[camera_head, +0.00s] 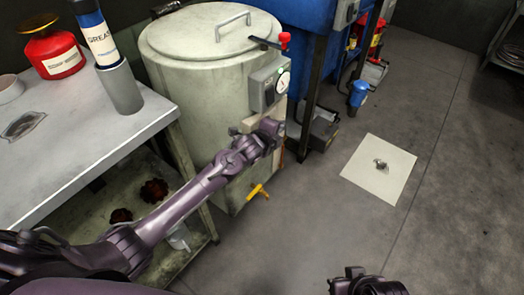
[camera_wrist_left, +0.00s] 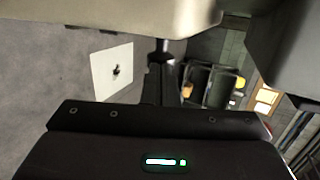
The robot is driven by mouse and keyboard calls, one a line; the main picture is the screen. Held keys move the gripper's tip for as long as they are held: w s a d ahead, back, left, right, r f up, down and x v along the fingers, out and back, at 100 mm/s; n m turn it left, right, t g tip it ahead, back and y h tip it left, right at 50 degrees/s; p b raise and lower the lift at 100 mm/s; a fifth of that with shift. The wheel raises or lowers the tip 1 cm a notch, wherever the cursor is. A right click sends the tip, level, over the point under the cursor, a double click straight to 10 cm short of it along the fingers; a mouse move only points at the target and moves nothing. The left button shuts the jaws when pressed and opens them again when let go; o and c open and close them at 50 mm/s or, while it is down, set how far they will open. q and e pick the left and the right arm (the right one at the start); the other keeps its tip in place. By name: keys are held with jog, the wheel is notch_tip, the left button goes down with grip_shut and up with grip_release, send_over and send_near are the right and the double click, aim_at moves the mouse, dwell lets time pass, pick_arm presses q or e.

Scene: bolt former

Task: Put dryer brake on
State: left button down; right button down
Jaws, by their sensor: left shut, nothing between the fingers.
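The dryer (camera_head: 205,110) is a pale, worn cylindrical drum with a handled lid, standing in the middle of the head view. A black lever with a red knob (camera_head: 285,38) sticks out at the right of its lid. A grey control box (camera_head: 266,84) with a round gauge is on its front right side. My left gripper (camera_head: 274,131) is shut and empty, just below this box, close to the drum's side; I cannot tell whether it touches. In the left wrist view its dark fingers (camera_wrist_left: 158,82) show together. My right gripper (camera_head: 362,280) is partly visible at the bottom edge, its fingers unclear.
A grey bench (camera_head: 75,145) at left holds a red can (camera_head: 52,52) and a grease tube (camera_head: 95,35). A yellow-handled valve (camera_head: 258,191) sticks out low on the drum. A blue machine (camera_head: 305,30) stands behind. A pale sheet (camera_head: 365,180) lies on open floor at right.

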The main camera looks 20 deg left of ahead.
aim_at(285, 123)
pick_arm(q)
jog(key=w, duration=0.1)
jog(key=w+d+g, duration=0.1)
jog(key=w, duration=0.1)
jog(key=shift+r+p, duration=0.2)
jog(key=shift+p, duration=0.1)
jog(key=shift+w+d+f, duration=0.1)
jog(key=shift+w+d, duration=0.15)
jog(key=shift+w, duration=0.4)
jog(key=shift+w+d+b, duration=0.2)
jog(key=shift+w+b, duration=0.25)
pick_arm(e)
jog(key=shift+d, duration=0.1)
jog(key=shift+r, duration=0.15)
